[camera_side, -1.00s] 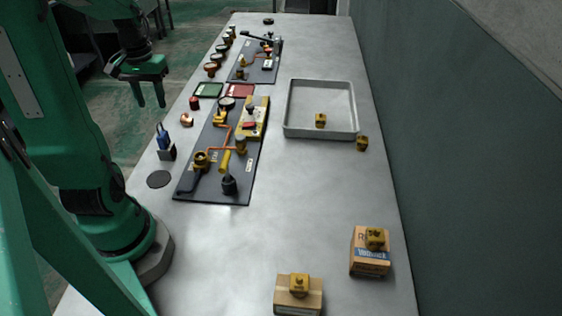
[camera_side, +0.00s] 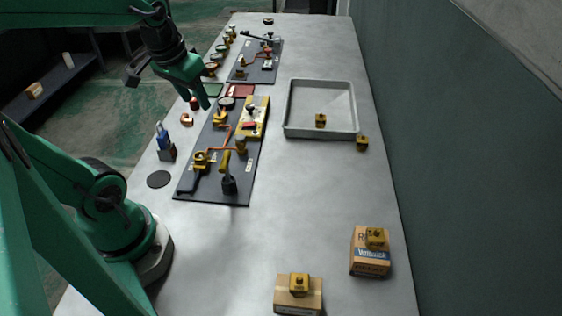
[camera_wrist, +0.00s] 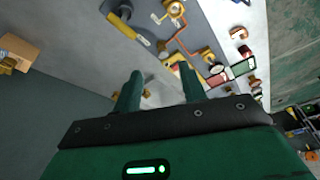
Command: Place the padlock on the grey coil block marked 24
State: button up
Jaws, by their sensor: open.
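Small yellow blocks with dark tops look like padlocks, though I cannot be sure: one in the tray (camera_side: 321,120), one right of it (camera_side: 362,143), and two on cardboard boxes (camera_side: 375,237), (camera_side: 299,283). One also shows at the left edge of the wrist view (camera_wrist: 7,65). I can read no 24, so I cannot tell which part is the grey coil block.
The near valve board (camera_side: 239,190) carries orange pipes and valves. A second board (camera_side: 243,77) lies beyond it. A grey tray (camera_side: 318,137) stands right, by the wall. A blue item in a dark holder (camera_side: 167,153) and a black disc (camera_side: 158,179) are left. The near table middle is bare.

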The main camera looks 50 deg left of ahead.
jog(key=s+d+r+m+t+h, duration=0.1)
jog(key=s+d+m+t, duration=0.1)
jog(key=d, duration=0.6)
jog(key=shift+d+r+m, duration=0.3)
jog(key=shift+r+m, duration=0.05)
jog(key=shift+m, duration=0.35)
dwell(0.3)
